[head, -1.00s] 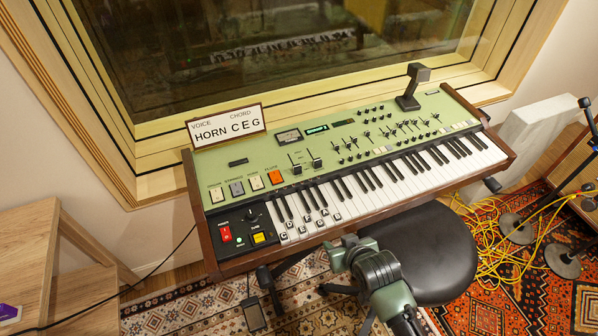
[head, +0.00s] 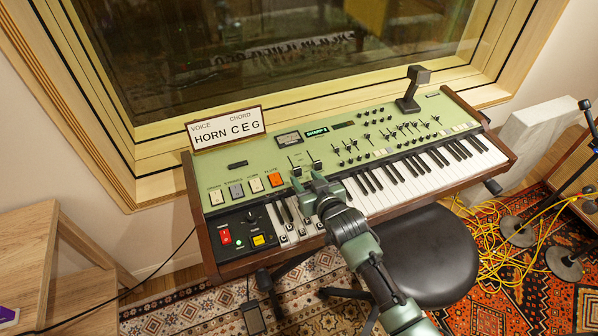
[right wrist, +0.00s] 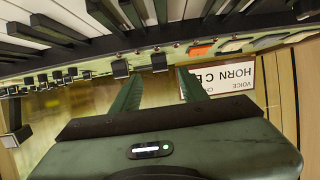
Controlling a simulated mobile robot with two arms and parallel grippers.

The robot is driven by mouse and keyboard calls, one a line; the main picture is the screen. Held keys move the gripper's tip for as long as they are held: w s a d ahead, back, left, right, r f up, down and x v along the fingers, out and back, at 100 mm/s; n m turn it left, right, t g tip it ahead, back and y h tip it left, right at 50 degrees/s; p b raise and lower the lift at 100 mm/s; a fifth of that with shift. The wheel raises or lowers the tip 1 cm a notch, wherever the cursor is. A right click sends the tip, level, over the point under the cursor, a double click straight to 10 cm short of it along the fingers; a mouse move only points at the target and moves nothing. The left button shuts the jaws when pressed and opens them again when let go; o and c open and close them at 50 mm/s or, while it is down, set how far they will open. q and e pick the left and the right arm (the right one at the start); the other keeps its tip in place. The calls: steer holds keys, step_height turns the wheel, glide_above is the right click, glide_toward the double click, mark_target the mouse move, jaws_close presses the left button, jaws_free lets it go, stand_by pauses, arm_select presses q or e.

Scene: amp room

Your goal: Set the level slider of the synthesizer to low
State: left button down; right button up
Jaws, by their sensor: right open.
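The synthesizer (head: 218,176) is a green keyboard with wooden end cheeks. A pair of black-capped sliders stands on its panel behind the keys: a left one (head: 295,170) and a right one (head: 317,164). Their labels are too small to read, so I cannot tell which is the level slider. My right gripper (head: 308,181) is open and empty over the keys, with its fingertips just in front of these sliders. In the right wrist view, two dark caps (right wrist: 120,68) and (right wrist: 159,62) show near the finger tips (right wrist: 158,84); contact cannot be told. My left gripper is out of view.
A sign reading HORN C E G (head: 226,128) stands at the panel's back left. Colored buttons (head: 274,180) lie left of the sliders, and many small sliders (head: 408,128) lie right. A black stool (head: 430,255) stands in front. A black stand (head: 412,90) is on the back right.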

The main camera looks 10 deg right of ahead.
mark_target(298, 172)
steer(key=x, duration=0.5)
steer(key=shift+w+a+f, duration=0.1)
steer(key=shift+w+f, duration=0.05)
steer(key=shift+w, duration=0.15)
steer(key=shift+c, duration=0.3)
jaws_close()
stand_by(0.9)
